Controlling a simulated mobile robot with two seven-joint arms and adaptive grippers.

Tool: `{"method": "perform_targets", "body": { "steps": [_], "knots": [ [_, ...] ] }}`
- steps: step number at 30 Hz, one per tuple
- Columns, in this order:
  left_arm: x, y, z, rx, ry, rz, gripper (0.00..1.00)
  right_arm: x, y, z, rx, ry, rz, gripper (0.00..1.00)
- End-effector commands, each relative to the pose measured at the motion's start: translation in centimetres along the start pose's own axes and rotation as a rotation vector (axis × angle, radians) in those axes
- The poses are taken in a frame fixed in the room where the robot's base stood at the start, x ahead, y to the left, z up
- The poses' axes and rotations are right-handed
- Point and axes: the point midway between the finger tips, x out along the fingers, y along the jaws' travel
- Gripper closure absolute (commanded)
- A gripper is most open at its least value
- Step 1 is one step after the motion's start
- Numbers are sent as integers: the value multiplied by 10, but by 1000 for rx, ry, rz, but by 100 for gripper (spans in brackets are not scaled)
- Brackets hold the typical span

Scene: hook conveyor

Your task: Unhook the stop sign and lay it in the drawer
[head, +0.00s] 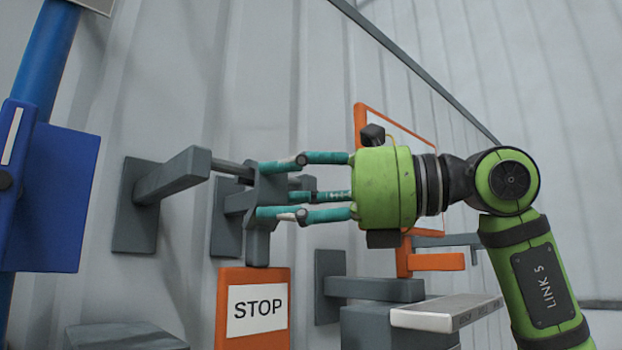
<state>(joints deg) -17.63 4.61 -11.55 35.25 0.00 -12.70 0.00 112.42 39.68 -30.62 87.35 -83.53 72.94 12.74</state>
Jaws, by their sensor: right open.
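The stop sign (259,281) is an orange plate with a white STOP label, low in the centre of the head view. It is upright below a grey hanger piece (258,248), which is at a grey wall bracket's bar. My right gripper (266,189) comes in from the right with its turquoise fingers pointing left. It is open, with fingertips above and below the upper part of the hanger piece; I cannot tell whether they touch it. My left gripper is out of view. I cannot clearly identify the drawer.
Grey wall brackets (140,205) stick out of the ribbed wall. An orange frame (361,125) is behind my right gripper. A grey block (372,326) and a pale slab (440,314) are at lower right. A blue post and box (55,200) stand at left. A dark grey box (125,337) is at lower left.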

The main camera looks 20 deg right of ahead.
Motion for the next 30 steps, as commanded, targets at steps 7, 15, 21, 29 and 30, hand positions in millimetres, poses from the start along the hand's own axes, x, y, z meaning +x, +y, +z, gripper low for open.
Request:
{"method": "perform_targets", "body": {
  "steps": [7, 15, 21, 29, 30],
  "knots": [
    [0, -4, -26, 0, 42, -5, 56, 1, 0, 0, -1, -1, 0, 58],
    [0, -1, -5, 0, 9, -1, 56, 1, 0, 0, -1, -1, 0, 100],
    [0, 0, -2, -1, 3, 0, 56, 1, 0, 0, -1, 0, 0, 100],
    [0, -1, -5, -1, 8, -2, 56, 1, 0, 0, -1, -1, 0, 100],
    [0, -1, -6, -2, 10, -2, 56, 1, 0, 0, -1, -1, 0, 100]
  ]
}}
